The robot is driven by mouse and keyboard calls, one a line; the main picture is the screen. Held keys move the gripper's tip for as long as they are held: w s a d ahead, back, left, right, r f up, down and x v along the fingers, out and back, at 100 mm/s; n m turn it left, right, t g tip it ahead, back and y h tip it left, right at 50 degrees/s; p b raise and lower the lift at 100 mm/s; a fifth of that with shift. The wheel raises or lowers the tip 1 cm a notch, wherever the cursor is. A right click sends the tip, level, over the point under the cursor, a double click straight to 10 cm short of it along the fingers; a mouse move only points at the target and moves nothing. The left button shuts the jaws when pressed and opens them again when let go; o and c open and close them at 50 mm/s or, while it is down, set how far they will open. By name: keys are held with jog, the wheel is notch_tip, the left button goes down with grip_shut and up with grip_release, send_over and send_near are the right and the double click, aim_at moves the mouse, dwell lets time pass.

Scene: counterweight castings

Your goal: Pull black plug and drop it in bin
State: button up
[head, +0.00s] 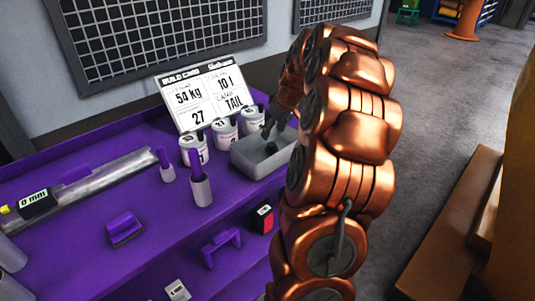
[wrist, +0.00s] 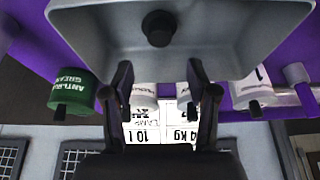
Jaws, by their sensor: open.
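A black plug (head: 271,148) lies inside the light grey bin (head: 250,165) on the purple bench. In the wrist view the plug (wrist: 158,28) shows as a dark round piece on the floor of the bin (wrist: 90,22). My gripper (wrist: 160,82) is open, its two dark fingers apart with nothing seen between them. In the head view my gripper (head: 276,127) is over the back part of the bin, partly hidden by my arm. The plug is apart from the fingers.
White pots (head: 225,132) with black tops stand left of the bin, before the build card (head: 205,95). A green grease pot (wrist: 72,90) shows in the wrist view. A metal rail (head: 90,190) and purple-handled tools (head: 200,180) occupy the bench's left.

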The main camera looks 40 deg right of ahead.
jog(key=v, duration=1.2)
dwell(0.4)
jog(key=s+a+f+n+g+y+p, duration=0.1)
jog(key=s+a+f+g, duration=0.15)
jog(key=a, duration=1.15)
jog(key=s+a+f+g, duration=0.1)
jog(key=s+a, duration=0.2)
jog(key=a, duration=1)
jog(key=s+a+f+g, duration=0.1)
jog(key=s+a+f, duration=0.1)
jog(key=s, duration=0.4)
jog(key=s+a+f+g+p, duration=0.1)
jog(key=s+a+f, duration=0.1)
jog(key=s+a, duration=0.3)
jog(key=s+a+f+g+h, duration=0.1)
jog(key=s+a+f, duration=0.1)
jog(key=s, duration=0.6)
jog(key=shift+s+a+f+m+p, duration=0.15)
jog(key=shift+a+f+m+p, duration=0.2)
jog(key=shift+a, duration=0.3)
